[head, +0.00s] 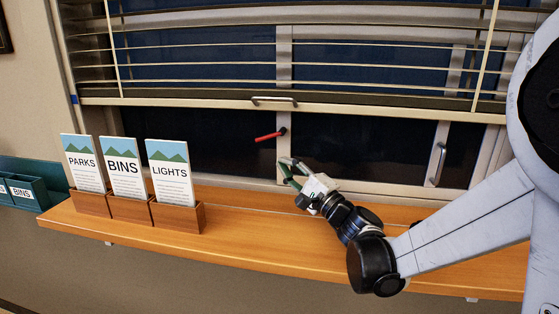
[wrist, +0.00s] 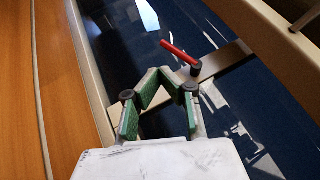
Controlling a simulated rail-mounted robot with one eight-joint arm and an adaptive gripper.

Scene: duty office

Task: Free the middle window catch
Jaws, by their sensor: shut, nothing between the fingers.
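The middle window catch (head: 268,137) is a red lever on a dark round pivot, mounted on the upright between the panes under the blind. Its lever points left and slightly down from the pivot in the head view. In the wrist view the red catch (wrist: 180,53) lies just beyond the fingertips. My gripper (head: 285,164) is below and slightly right of the catch, above the wooden sill. In the wrist view my gripper (wrist: 158,74) has its green-padded fingers brought together, with nothing between them. The fingers look apart from the catch.
The slatted blind's bottom rail (head: 200,103) with a metal handle (head: 274,99) hangs just above the catch. Leaflet holders (head: 180,216) stand on the left of the wooden sill (head: 250,245). A window handle (head: 437,163) is at right. The sill between is clear.

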